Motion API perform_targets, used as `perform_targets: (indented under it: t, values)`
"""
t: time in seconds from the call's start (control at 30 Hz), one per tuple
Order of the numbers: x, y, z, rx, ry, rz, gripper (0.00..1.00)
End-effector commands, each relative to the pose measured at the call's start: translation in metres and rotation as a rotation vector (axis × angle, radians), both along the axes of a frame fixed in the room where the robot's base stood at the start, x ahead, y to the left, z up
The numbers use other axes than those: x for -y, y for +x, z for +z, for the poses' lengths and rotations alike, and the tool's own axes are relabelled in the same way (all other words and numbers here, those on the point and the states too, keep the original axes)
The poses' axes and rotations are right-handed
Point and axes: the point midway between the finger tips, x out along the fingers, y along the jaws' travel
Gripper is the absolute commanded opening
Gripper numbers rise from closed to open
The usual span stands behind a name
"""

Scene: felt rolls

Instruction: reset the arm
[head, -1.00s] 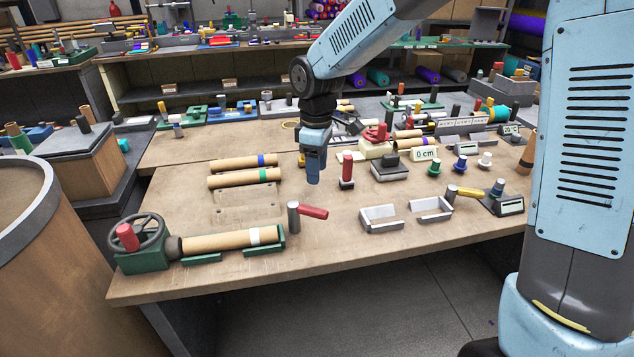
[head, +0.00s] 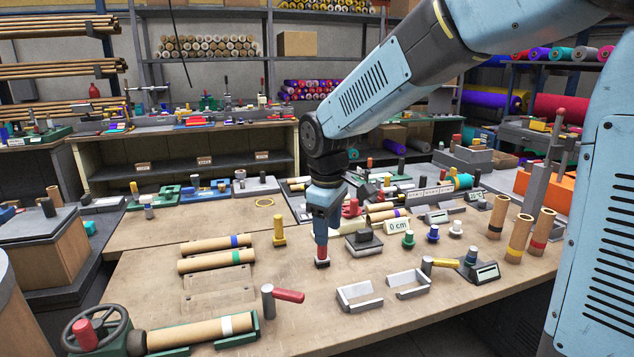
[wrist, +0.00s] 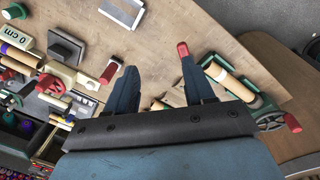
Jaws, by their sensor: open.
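My gripper (head: 321,238) hangs from my arm above the middle of the workbench (head: 225,325), pointing down. A red handle tip (wrist: 183,49) shows at the right finger's end.
Cardboard tubes (head: 215,244) lie at the left of the bench. A green cradle holds another tube (head: 185,334) beside a handwheel (head: 95,328). Grey brackets (head: 359,297) sit at front right; upright tubes (head: 518,238) stand at the right. Bare bench lies at front middle.

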Motion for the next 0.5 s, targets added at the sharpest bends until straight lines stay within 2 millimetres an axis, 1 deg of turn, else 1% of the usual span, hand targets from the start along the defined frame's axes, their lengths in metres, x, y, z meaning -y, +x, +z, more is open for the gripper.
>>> perform_targets:
  t: [0.03, 0.1, 0.27, 0.3, 0.5]
  values:
    - [0.015, -0.006, 0.010, 0.023, 0.003, -0.052, 0.53]
    - [0.033, -0.013, 0.020, 0.048, 0.012, -0.124, 0.53]
    - [0.073, -0.033, 0.041, 0.109, 0.039, -0.282, 0.53]
    - [0.083, -0.039, 0.046, 0.123, 0.047, -0.324, 0.53]
    - [0.127, -0.071, 0.065, 0.192, 0.101, -0.522, 0.53]
